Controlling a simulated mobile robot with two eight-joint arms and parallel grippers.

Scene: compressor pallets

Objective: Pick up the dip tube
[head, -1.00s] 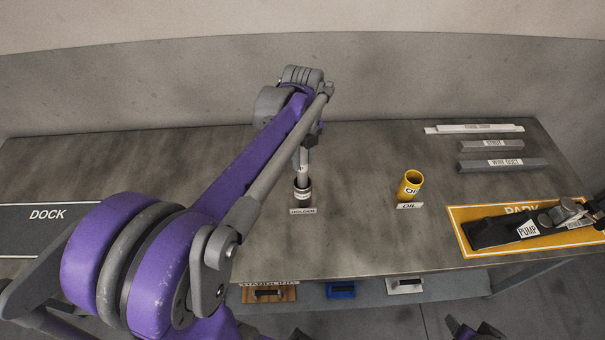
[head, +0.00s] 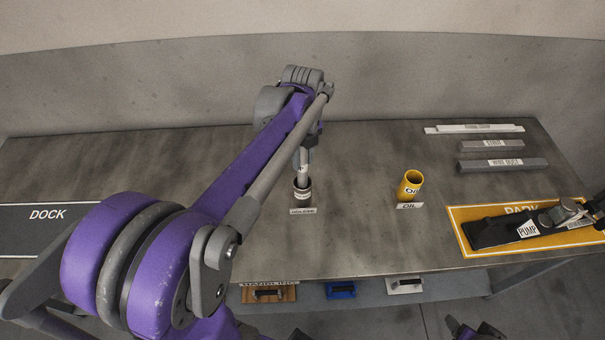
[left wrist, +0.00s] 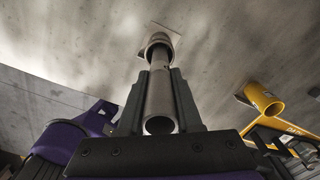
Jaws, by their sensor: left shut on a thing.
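The dip tube (head: 303,172) is a grey tube standing upright in the dark holder (head: 302,194), a short round cup on the worktop. My left gripper (head: 307,145) is above the holder and shut on the tube's upper part. In the left wrist view the dark fingers (left wrist: 159,82) lie on both sides of the tube (left wrist: 159,102), and its open end faces the camera. Its far end runs to the holder's mouth (left wrist: 158,40); its lower end is hidden there. A purple and dark part of mine shows at the bottom edge, perhaps my right gripper (head: 474,331); its jaws are unclear.
A yellow OIL cup (head: 410,185) stands right of the holder. A pump (head: 520,228) lies on the yellow PARK mat (head: 470,212). Several bars, including the wire duct (head: 503,166), lie at the back right. A DOCK mat (head: 35,228) is at the left. The worktop between holder and OIL cup is clear.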

